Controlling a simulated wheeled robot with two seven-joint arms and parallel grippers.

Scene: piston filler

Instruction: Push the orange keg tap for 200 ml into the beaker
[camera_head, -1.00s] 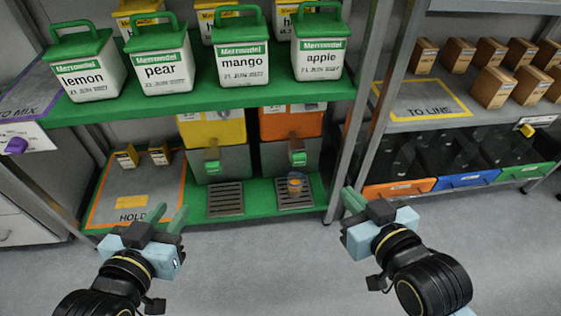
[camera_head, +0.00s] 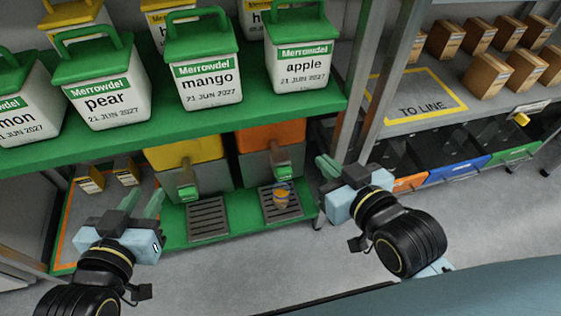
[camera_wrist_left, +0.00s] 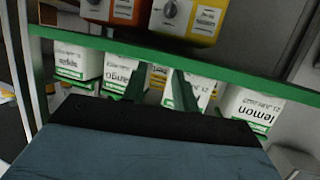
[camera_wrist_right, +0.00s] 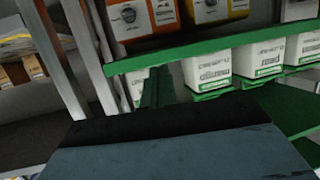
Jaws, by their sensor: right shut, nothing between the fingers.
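The orange keg (camera_head: 262,137) stands on the lower green shelf, right of the yellow keg. Its green tap (camera_head: 284,173) is at the front. The beaker (camera_head: 281,197) stands below this tap on a drip tray, with some orange content in it; I cannot read its level. My right gripper (camera_head: 327,167) is shut and empty, to the right of the beaker and tap and apart from both. In the right wrist view its fingers (camera_wrist_right: 155,88) are together. My left gripper (camera_head: 138,205) is open and empty, left of the yellow keg's drip tray.
The yellow keg (camera_head: 180,150) has its own green tap (camera_head: 188,192) and drip tray (camera_head: 207,219). White jugs with green lids, such as the apple jug (camera_head: 302,66), line the upper shelf above. A grey shelf post (camera_head: 352,95) stands right of the kegs.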

